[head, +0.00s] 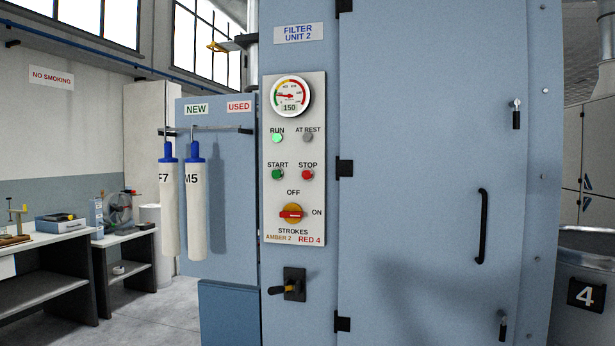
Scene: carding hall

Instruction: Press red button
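The red button (307,175) sits under the STOP label on the pale control panel (295,225) of the blue filter unit. A green button (277,175) is to its left under START. Above them, the RUN lamp (277,138) is lit green and the AT REST lamp (307,138) is grey. A round gauge (291,97) at the top of the panel has a display reading 150. Below the buttons, a red-handled rotary switch (291,214) on a yellow base points toward ON. Neither of my grippers shows in the head view.
A black lever (293,285) sticks out below the panel. Two white filter sleeves (196,215) with blue tops hang from a rail at the left. The large cabinet door (420,180) at the right is closed. Benches (45,245) stand far left. Nothing blocks the panel front.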

